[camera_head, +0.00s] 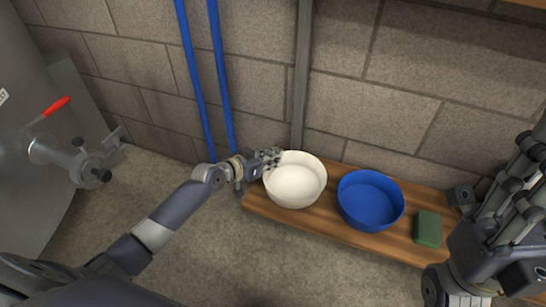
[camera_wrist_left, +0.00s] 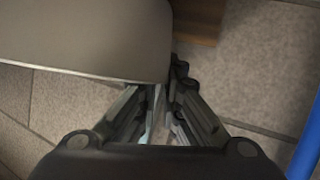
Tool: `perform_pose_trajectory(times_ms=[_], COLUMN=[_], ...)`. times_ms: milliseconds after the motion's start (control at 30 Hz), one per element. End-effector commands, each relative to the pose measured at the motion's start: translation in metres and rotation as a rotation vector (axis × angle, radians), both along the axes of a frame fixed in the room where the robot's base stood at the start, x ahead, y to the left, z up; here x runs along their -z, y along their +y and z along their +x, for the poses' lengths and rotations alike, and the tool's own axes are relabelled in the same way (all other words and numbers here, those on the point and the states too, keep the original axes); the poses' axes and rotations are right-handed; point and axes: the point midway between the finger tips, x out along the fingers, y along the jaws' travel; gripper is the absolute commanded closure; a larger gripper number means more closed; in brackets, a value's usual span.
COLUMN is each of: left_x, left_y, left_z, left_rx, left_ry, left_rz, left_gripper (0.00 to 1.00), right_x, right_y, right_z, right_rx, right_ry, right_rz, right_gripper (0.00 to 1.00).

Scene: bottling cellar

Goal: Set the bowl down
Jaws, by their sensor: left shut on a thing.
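My left gripper (camera_head: 271,159) is shut on the left rim of a white bowl (camera_head: 296,184). The bowl is upright at the left end of a wooden shelf (camera_head: 341,233). I cannot tell whether its base touches the wood. In the left wrist view the bowl's pale side (camera_wrist_left: 85,35) fills the upper left, beside the gripper's fingers (camera_wrist_left: 165,95). Parts of my right arm fill the right edge of the head view; its fingertips cannot be made out.
A blue bowl (camera_head: 370,200) stands just right of the white one, with a green sponge-like block (camera_head: 428,229) farther right. Blue pipes (camera_head: 196,85) and a grey post (camera_head: 302,75) run up the block wall behind. A red-handled valve (camera_head: 66,160) juts out at left.

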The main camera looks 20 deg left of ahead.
Motion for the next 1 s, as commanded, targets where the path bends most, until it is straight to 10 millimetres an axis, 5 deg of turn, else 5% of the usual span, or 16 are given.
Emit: perform_pose_trajectory(times_ms=[33,133,567,1000], left_x=[0.003,0.002,-0.004,-0.038], left_y=[0.0,0.0,0.0,0.037], left_z=[0.0,0.0,0.0,-0.074], left_rx=[0.0,0.0,0.0,0.002], left_ry=[-0.001,0.001,0.0,0.003], left_rz=[0.0,0.0,0.0,0.004], left_gripper=[1.0,0.73,0.73,0.73], right_x=[0.001,-0.002,-0.006,0.012], right_y=[0.0,0.0,0.0,-0.004], right_z=[0.0,0.0,-0.001,-0.005], right_rx=[0.001,0.0,-0.001,-0.006], right_ry=[-0.006,-0.008,-0.012,0.114], right_rz=[0.0,-0.001,0.002,0.01], right_gripper=[0.62,0.62,0.62,0.62])
